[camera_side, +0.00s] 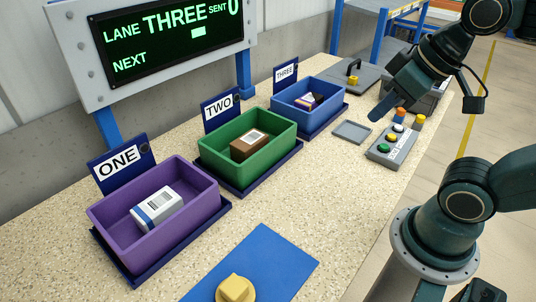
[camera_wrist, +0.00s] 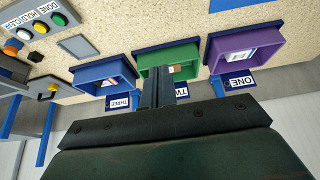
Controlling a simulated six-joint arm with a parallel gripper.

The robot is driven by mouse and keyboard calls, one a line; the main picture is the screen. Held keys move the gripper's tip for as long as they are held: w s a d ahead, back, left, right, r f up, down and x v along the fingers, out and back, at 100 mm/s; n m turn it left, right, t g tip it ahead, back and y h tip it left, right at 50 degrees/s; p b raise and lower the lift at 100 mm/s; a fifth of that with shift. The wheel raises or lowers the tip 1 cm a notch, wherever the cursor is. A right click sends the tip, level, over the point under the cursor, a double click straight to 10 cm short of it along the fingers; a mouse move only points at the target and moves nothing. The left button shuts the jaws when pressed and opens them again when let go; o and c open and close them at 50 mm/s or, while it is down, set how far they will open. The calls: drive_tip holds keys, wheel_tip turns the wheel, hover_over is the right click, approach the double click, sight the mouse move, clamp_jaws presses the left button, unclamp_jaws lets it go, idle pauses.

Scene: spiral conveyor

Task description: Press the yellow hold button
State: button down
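The yellow hold button (camera_side: 391,138) is the middle one of three on the grey button box (camera_side: 377,155), between a green button (camera_side: 382,150) and a white one (camera_side: 398,128). In the wrist view the yellow button (camera_wrist: 41,27) is at the upper left, beside the HOLD label. My gripper (camera_side: 374,117) is above and a little left of the box in the side view, apart from the buttons. In the wrist view its two fingers (camera_wrist: 165,82) lie together with nothing between them.
Purple bin ONE (camera_side: 111,219), green bin TWO (camera_side: 213,160) and blue bin THREE (camera_side: 285,108) each hold a package. A flat grey tray (camera_side: 352,132) lies left. The screen (camera_side: 165,42) reads LANE THREE, SENT 0.

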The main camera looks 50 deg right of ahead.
drive_tip(key=shift+d, duration=0.1)
drive_tip(key=m+g+h, duration=0.8)
drive_tip(key=m+h, duration=0.1)
drive_tip(key=m, duration=0.4)
hover_over(390, 137)
wheel_tip(390, 137, down, 11)
drive_tip(key=shift+f, duration=0.1)
drive_tip(key=shift+f, duration=0.15)
drive_tip(key=shift+f, duration=4.25)
